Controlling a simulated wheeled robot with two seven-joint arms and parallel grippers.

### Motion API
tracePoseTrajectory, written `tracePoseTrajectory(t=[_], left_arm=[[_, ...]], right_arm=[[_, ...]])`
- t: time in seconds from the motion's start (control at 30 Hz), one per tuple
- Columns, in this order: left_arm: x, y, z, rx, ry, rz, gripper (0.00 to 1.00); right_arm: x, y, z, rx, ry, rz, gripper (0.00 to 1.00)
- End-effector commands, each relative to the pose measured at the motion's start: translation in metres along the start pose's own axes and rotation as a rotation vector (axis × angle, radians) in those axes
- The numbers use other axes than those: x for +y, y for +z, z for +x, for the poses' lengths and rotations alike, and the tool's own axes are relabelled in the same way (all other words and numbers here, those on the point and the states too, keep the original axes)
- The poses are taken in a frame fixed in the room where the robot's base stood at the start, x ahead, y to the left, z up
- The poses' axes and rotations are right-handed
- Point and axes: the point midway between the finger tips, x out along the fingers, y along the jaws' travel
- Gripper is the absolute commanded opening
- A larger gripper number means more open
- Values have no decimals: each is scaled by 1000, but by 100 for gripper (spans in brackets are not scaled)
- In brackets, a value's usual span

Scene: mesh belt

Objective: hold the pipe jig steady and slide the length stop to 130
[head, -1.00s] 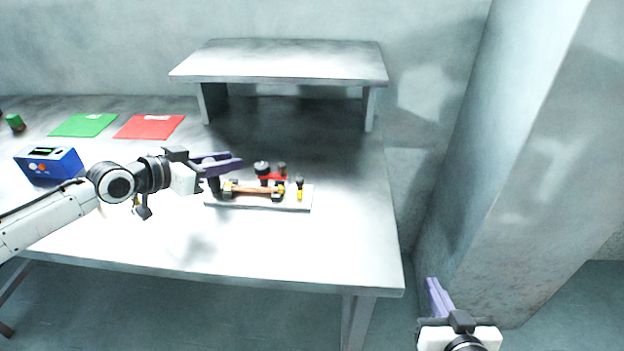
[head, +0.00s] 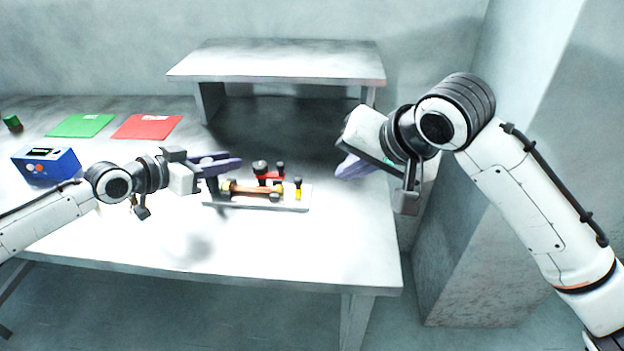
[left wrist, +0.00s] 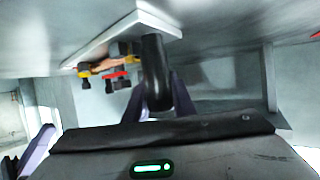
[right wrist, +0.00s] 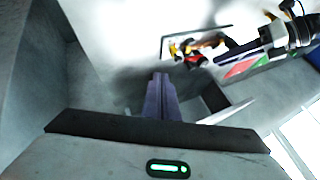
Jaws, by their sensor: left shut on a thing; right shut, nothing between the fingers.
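The pipe jig is a pale base plate (head: 292,206) on the table, carrying a copper-coloured pipe (head: 250,190) on yellow and black supports. A red part (head: 268,176) with dark knobs stands behind the pipe, and a yellow part (head: 298,191) with a black knob is at the right end. I cannot tell which is the length stop; no scale is readable. My left gripper (head: 228,163) is shut on the black handle (left wrist: 155,70) at the jig's left end. My right gripper (head: 352,167) is shut and empty, right of the jig and apart from it; its closed fingers show in the right wrist view (right wrist: 160,90).
A raised shelf (head: 280,65) stands behind the jig. A red mat (head: 147,127), a green mat (head: 80,126), a blue box (head: 46,164) and a green-topped object (head: 12,122) are at left. A wall column (head: 480,260) stands right of the table.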

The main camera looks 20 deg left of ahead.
Motion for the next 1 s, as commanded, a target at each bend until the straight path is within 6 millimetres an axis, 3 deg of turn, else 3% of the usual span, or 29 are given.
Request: tracePoseTrajectory(t=[0.13,0.27,0.7,1.0], left_arm=[[0,0,0,1,0,0,0],[0,0,0,1,0,0,0],[0,0,0,0,0,0,0],[0,0,0,0,0,0,0]], right_arm=[[2,4,-7,-32,49,18,0],[3,6,3,-40,57,22,0],[7,9,91,-38,56,21,0],[-24,8,110,-35,53,18,0]])
